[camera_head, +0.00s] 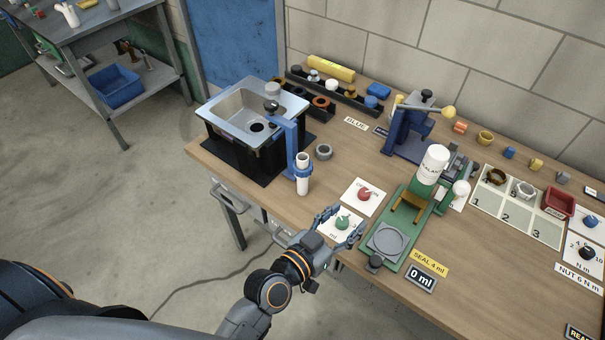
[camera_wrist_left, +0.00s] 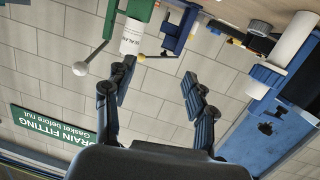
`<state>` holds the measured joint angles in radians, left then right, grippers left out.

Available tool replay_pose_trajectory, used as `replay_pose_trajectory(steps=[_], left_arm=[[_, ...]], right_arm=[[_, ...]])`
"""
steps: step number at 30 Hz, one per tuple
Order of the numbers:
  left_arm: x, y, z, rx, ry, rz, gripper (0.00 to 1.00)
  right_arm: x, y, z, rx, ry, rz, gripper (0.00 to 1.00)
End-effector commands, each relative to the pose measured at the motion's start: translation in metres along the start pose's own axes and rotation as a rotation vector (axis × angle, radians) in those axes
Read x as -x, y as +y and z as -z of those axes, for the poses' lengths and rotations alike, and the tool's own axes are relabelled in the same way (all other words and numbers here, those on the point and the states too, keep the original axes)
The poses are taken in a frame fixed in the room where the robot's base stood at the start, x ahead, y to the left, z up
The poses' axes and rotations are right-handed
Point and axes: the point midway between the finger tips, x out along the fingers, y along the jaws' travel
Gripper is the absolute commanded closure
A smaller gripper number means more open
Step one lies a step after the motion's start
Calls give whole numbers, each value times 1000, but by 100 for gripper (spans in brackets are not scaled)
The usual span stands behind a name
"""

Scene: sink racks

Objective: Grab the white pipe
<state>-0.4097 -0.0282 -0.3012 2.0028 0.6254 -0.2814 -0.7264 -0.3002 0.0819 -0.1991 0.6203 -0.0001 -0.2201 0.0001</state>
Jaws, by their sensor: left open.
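The white pipe (camera_head: 303,184) stands upright at the table's front edge, just right of the sink, beside a blue upright bracket (camera_head: 290,142). A blue ring sits around its middle. In the left wrist view the pipe (camera_wrist_left: 292,42) appears at the upper right, outside the fingers. My left gripper (camera_head: 343,224) is open and empty, to the right of and nearer than the pipe, over the card with the green knob. Its two spread fingers (camera_wrist_left: 156,75) show nothing held between them. My right gripper is not in view.
The steel sink (camera_head: 245,112) on its black stand is left of the pipe. A grey ring (camera_head: 323,152) lies behind the pipe to the right. A card with a red knob (camera_head: 365,195) and the green sealant stand (camera_head: 407,225) are to the right. Free floor lies in front.

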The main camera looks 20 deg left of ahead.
Motion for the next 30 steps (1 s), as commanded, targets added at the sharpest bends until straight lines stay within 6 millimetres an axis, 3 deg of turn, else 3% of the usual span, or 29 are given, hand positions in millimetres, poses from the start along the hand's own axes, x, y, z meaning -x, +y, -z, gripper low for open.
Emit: replay_pose_trajectory(steps=[3, 6, 10, 15, 20, 30], left_arm=[[-16, -14, 22, 17, 173, 155, 44], [-19, -35, 26, 29, 256, 335, 44], [-13, -61, 11, 36, 269, 580, 44], [1, -80, -14, 28, 206, 805, 44], [7, -88, -25, 22, 171, 886, 44], [-31, -135, -18, 19, 172, 890, 44]], right_arm=[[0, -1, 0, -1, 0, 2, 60], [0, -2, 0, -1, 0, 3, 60], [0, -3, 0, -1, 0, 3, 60], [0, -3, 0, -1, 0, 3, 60], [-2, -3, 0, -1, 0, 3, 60], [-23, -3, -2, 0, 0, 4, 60]])
